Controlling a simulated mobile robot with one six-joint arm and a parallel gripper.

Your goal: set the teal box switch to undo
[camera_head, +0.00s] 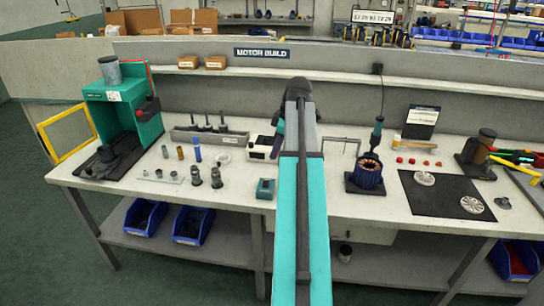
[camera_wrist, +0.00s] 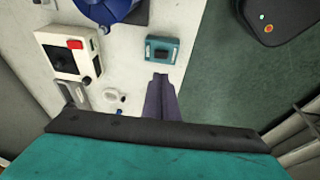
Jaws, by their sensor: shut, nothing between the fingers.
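The teal box switch (camera_head: 265,189) is a small teal box with a dark top, near the front edge of the bench in the head view. It also shows in the wrist view (camera_wrist: 162,49), just beyond my fingertips. Its lever position is too small to tell. My gripper (camera_wrist: 160,78) is shut and empty, its dark fingers together and pointing toward the box. In the picture the tips end just below the box; whether they touch it I cannot tell.
A white device with a red button (camera_wrist: 70,50) stands left of the box in the wrist view. A blue motor housing (camera_head: 367,176) is right of my arm in the head view. Small metal parts (camera_head: 216,178) stand to the left. Bench surface around the box is clear; the edge is close.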

